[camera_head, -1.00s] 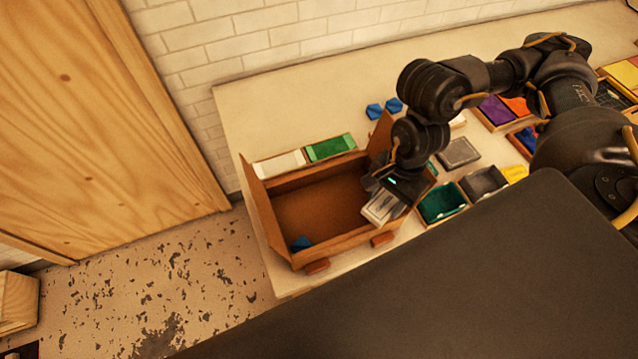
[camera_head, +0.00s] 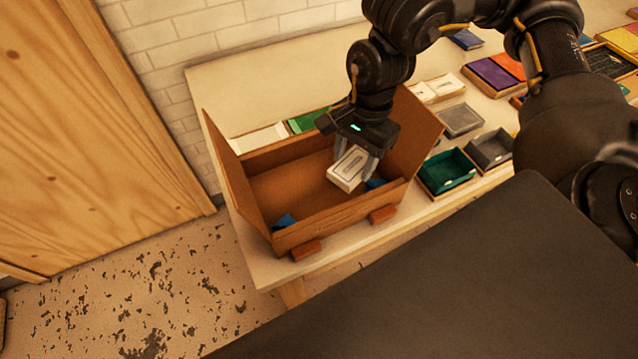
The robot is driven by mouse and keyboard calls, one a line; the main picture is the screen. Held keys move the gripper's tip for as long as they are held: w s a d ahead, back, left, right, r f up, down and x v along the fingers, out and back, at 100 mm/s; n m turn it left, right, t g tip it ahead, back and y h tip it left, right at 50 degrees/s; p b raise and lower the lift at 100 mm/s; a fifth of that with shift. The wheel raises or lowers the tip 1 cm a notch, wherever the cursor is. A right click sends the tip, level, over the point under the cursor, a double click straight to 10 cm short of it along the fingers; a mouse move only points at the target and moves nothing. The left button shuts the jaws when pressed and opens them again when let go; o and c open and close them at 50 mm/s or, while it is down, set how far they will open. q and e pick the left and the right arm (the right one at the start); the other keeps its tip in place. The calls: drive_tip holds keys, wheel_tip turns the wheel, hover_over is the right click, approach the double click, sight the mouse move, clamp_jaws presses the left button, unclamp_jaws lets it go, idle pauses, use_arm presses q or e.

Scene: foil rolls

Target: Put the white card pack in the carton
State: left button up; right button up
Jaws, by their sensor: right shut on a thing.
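The white card pack (camera_head: 347,171) is in the grip of my right gripper (camera_head: 354,160), which is shut on it. Gripper and pack are over the right half of the open brown carton (camera_head: 310,222), with the pack tilted and its lower end near the level of the front wall. I cannot tell whether the pack touches the carton. Inside the carton, a blue piece (camera_head: 285,221) lies at the front left and another blue piece (camera_head: 375,183) shows at the right beside the pack. My left gripper is not in view.
The carton's side flaps (camera_head: 228,172) stand up. Behind it are a white box (camera_head: 262,138) and a green box (camera_head: 305,120). To the right are a green tray (camera_head: 447,171), a grey tray (camera_head: 489,149) and white packs (camera_head: 446,84). A dark surface (camera_head: 450,270) fills the foreground.

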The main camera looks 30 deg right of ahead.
drive_tip(key=shift+w+a+f+p, duration=0.3)
drive_tip(key=shift+w+a, duration=0.1)
drive_tip(key=shift+w, duration=0.15)
drive_tip(key=shift+w+a+f+p, duration=0.15)
drive_tip(key=shift+w+a+p, duration=0.15)
drive_tip(key=shift+w, duration=0.25)
drive_tip(key=w+f, duration=0.1)
drive_tip(key=w+a+f, duration=0.1)
drive_tip(key=f, duration=0.1)
drive_tip(key=w+a+f, duration=0.1)
drive_tip(key=f, duration=0.1)
drive_tip(key=shift+w+a+p, duration=0.1)
drive_tip(key=shift+w+p, duration=0.05)
drive_tip(key=shift+p, duration=0.2)
drive_tip(key=shift+w+a+f, duration=0.1)
drive_tip(key=shift+w+f, duration=0.2)
drive_tip(key=shift+w+a+f, duration=0.1)
drive_tip(key=shift+a+f, duration=0.1)
drive_tip(key=shift+f, duration=0.1)
wheel_tip(320, 180, down, 3)
drive_tip(key=shift+r+p, duration=0.1)
drive_tip(key=shift+p, duration=0.55)
drive_tip(key=shift+w, duration=0.1)
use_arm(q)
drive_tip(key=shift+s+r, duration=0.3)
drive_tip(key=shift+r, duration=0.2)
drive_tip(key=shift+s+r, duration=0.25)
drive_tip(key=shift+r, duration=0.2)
